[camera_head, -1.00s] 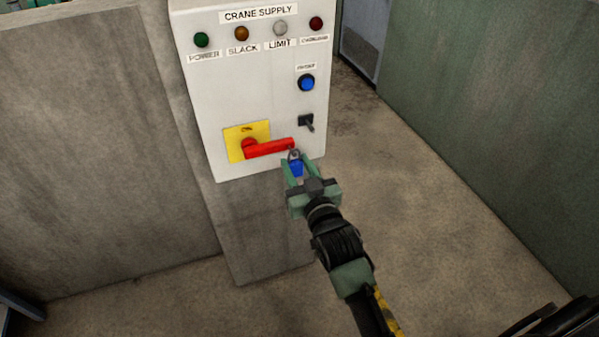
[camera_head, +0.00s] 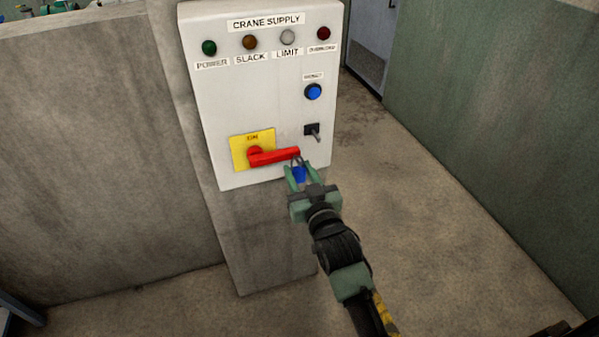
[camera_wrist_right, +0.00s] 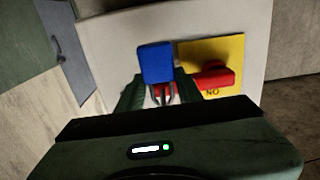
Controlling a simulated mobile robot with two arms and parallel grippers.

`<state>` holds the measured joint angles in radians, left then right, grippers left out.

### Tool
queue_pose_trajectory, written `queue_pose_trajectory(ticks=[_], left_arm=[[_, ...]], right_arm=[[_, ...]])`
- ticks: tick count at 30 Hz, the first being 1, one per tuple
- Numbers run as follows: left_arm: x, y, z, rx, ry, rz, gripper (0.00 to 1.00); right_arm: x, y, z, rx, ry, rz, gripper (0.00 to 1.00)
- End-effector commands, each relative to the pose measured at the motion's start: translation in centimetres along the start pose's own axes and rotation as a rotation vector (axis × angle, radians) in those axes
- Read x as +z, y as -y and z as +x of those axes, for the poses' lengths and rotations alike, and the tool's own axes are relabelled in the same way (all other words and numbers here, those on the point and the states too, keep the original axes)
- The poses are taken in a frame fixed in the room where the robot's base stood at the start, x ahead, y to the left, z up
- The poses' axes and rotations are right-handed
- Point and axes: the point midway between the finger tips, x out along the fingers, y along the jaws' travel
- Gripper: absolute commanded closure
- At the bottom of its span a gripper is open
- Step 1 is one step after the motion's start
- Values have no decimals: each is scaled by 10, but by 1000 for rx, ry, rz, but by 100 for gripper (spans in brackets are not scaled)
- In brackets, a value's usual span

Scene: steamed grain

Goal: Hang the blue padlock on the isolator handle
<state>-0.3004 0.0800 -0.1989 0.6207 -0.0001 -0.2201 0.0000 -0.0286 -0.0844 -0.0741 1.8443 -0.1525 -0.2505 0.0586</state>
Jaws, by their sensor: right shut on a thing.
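The red isolator handle (camera_head: 275,157) sticks out to the right from its yellow plate (camera_head: 239,154), low on the white control box. The blue padlock (camera_head: 300,174) is at the handle's free end, body down and shackle up. My right gripper (camera_head: 301,172) is shut on the padlock, one green finger on each side. The right wrist view is upside down; it shows the padlock body (camera_wrist_right: 156,62), with its grey shackle overlapping the red handle (camera_wrist_right: 213,77). I cannot tell whether the shackle is around the handle or only in front of it. My left gripper is not in view.
The white box (camera_head: 215,105), labelled CRANE SUPPLY, carries several lamps, a blue button (camera_head: 313,92) and a black toggle switch (camera_head: 313,131) just above the handle's end. A concrete wall (camera_head: 90,150) stands at left. The floor (camera_head: 430,220) at right is clear.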

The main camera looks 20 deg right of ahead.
Motion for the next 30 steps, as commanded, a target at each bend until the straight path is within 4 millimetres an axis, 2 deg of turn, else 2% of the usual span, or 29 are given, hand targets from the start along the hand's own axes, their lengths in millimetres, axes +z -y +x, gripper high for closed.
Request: queue_pose_trajectory(ticks=[5,6,8,9,20,30], left_arm=[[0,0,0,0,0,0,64],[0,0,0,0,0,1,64],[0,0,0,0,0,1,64],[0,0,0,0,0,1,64],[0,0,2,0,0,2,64],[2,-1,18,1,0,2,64]], right_arm=[[0,0,0,0,-1,0,100],[0,0,0,0,-1,0,59],[0,0,0,0,-1,0,42],[0,0,0,0,-1,0,39],[2,0,-5,0,3,0,39],[3,0,-58,0,2,0,39]])
